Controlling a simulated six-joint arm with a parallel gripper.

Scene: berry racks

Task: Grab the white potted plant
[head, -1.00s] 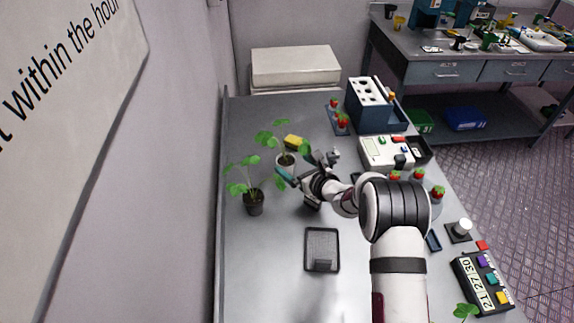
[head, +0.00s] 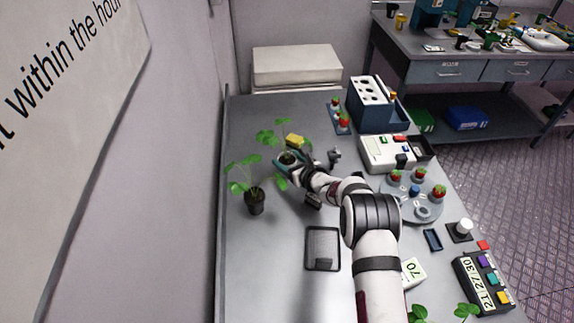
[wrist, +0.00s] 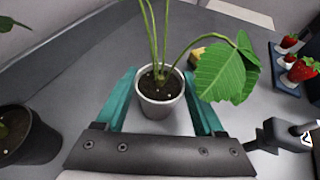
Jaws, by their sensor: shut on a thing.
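The white potted plant (wrist: 160,105) is a small white pot with dark soil and green stems and leaves. In the wrist view it stands between the two teal fingers of my gripper (wrist: 162,100), which is shut on the pot. In the head view the plant's leaves (head: 266,137) show beyond my gripper (head: 287,163), and the fingers and wrist partly hide the pot. The pot appears upright on the grey table; whether it is lifted cannot be told.
A dark-potted plant (head: 255,203) stands close by on the left, also at the wrist view's left edge (wrist: 25,140). A yellow block (head: 295,140) lies just behind. A black tray (head: 322,249) lies nearer. Strawberries on a blue rack (head: 341,120) stand to the right.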

